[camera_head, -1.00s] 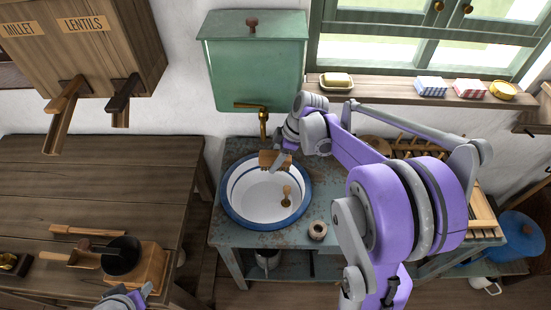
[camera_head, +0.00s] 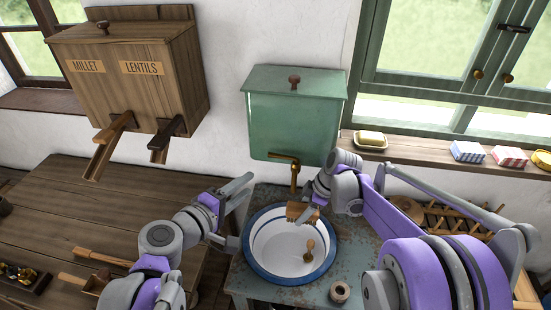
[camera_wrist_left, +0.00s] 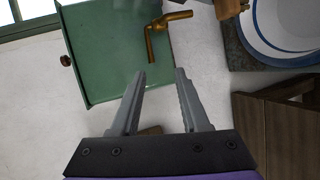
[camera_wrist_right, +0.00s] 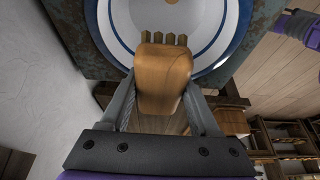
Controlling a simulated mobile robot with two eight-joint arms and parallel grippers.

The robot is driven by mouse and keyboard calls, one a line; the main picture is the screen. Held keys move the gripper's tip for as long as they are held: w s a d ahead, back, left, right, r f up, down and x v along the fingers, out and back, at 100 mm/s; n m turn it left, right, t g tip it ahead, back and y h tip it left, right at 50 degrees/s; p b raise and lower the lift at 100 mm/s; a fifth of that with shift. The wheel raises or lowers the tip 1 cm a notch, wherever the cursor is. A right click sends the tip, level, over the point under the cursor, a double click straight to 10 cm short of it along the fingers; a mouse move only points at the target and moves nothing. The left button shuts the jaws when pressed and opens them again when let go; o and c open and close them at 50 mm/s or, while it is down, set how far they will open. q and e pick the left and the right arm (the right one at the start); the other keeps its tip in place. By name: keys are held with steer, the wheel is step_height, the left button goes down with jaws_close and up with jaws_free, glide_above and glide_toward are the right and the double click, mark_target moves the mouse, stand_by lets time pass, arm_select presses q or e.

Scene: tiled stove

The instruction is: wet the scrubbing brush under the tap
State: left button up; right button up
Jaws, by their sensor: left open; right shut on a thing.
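The wooden scrubbing brush (camera_head: 300,213) is in my right gripper (camera_head: 317,196), above the basin and close below the tap's spout. The right wrist view shows the brush (camera_wrist_right: 163,75) between both fingers. The brass tap (camera_head: 294,175) is on the front of the green water tank (camera_head: 295,125); no running water is visible. My left gripper (camera_head: 246,212) is open and empty, left of the tap and by the basin's left rim. In the left wrist view the tap (camera_wrist_left: 152,42) appears beyond the open fingertips (camera_wrist_left: 160,74).
A white, blue-rimmed basin (camera_head: 248,262) sits in the worn stand (camera_head: 345,255), with a small wooden-handled tool (camera_head: 309,250) inside. The millet and lentils dispenser (camera_head: 130,70) hangs at left, above a wooden table (camera_head: 100,215).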

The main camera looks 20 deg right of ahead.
mark_target(278, 157)
arm_select(q)
steer(key=shift+n, duration=0.4)
steer(key=x, duration=0.4)
steer(key=r+x, duration=0.1)
steer(key=x, duration=0.4)
steer(key=r+x, duration=0.1)
steer(key=x, duration=0.3)
steer(key=shift+w+d, duration=0.15)
steer(key=shift+d, duration=0.25)
jaws_close()
stand_by(0.4)
